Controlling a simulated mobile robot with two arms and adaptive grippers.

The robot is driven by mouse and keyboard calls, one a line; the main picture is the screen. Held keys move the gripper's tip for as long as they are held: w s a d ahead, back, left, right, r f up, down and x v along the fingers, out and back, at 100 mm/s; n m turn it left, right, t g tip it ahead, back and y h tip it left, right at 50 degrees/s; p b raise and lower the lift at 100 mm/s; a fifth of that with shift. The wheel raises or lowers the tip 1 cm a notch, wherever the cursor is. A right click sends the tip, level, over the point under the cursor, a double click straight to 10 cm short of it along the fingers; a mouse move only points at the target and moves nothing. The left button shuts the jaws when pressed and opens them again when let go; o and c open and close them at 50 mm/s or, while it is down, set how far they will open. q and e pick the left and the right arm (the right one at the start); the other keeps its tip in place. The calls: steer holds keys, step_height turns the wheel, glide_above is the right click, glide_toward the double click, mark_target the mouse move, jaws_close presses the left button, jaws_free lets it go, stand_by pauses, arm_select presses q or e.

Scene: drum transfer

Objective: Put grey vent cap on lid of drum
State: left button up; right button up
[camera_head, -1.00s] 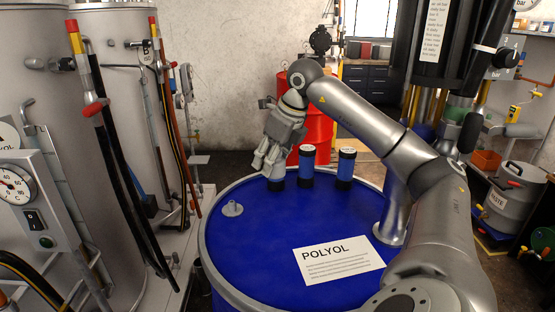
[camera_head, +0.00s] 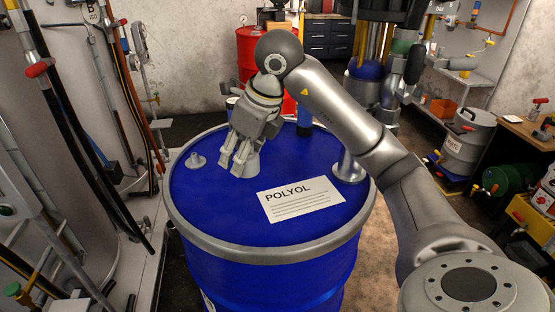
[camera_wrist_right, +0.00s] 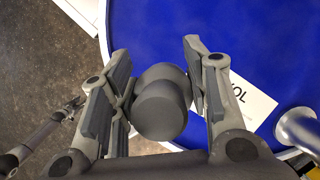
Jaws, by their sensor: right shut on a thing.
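The blue drum (camera_head: 265,275) stands upright in the middle of the head view, with a white POLYOL label on its lid (camera_head: 215,205). A small grey fitting (camera_head: 196,161) stands on the left part of the lid. My right gripper (camera_head: 241,160) is over the lid, to the right of this fitting. It is shut on the grey vent cap (camera_head: 247,166), which also shows between the fingers in the right wrist view (camera_wrist_right: 162,108). I cannot tell whether the cap touches the lid.
A metal post (camera_head: 349,168) stands on the lid's right side. A blue cylinder (camera_head: 304,120) shows at the far edge, behind my arm. A red drum (camera_head: 256,50) stands behind. Tanks and hoses (camera_head: 70,100) crowd the left.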

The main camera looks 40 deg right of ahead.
steer(key=w+d+f+p, duration=0.1)
steer(key=w+d+f, duration=0.1)
steer(key=w, duration=0.1)
steer(key=w+d+f+p, duration=0.2)
steer(key=w+f, duration=0.1)
steer(key=w, duration=0.1)
steer(key=w+d+f+p, duration=0.2)
steer(key=w+f, duration=0.1)
steer(key=w, duration=0.1)
steer(key=shift+d+f, duration=0.15)
steer(key=shift+f, duration=0.05)
steer(key=shift+w+d+f, duration=0.2)
steer(key=shift+w+f, duration=0.15)
steer(key=shift+f, duration=0.1)
step_height(320, 180, down, 3)
steer(key=shift+w+d+f+p, duration=0.1)
steer(key=shift+p, duration=1.1)
steer(key=shift+f, duration=0.2)
steer(key=shift+f, duration=0.2)
steer(key=o, duration=1)
steer(key=shift+o, duration=0.2)
